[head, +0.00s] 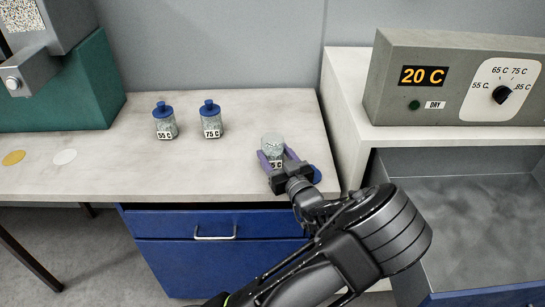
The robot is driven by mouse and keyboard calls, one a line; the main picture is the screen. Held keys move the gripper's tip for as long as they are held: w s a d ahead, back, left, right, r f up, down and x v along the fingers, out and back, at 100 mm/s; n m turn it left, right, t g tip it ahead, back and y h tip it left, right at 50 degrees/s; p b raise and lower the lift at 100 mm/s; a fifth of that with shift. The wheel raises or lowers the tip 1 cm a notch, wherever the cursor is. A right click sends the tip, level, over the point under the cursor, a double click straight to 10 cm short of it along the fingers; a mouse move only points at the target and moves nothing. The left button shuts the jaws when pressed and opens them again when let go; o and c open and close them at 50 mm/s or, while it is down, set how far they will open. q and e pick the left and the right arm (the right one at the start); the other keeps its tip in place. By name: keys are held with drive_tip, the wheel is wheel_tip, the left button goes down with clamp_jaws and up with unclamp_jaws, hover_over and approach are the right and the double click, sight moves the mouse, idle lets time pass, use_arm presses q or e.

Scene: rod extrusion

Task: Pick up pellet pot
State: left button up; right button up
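A clear pellet pot (272,145) with no lid stands upright near the right end of the pale bench. Its label shows only "5 C"; the front of it is hidden. My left gripper (275,158) reaches in from the front right, with its purple fingers either side of this pot. The fingers look open around it. A blue lid (316,174) lies on the bench just right of the gripper. Two lidded pots with blue caps stand further left, one marked 55 C (165,124) and one marked 75 C (211,121). My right gripper is not in view.
A dryer control box (440,85) reads 20 C, with a dial and a DRY button. It sits on a white cabinet (344,110) over an open grey tray (480,215). A green and grey machine (75,85) stands left. Yellow (14,157) and white (64,156) discs lie near it.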

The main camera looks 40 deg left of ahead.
use_arm(q)
clamp_jaws()
idle(0.4)
drive_tip(key=shift+r, duration=0.15)
wheel_tip(320, 180, up, 10)
drive_tip(key=shift+f+p, duration=0.1)
drive_tip(key=shift+p, duration=0.5)
idle(0.3)
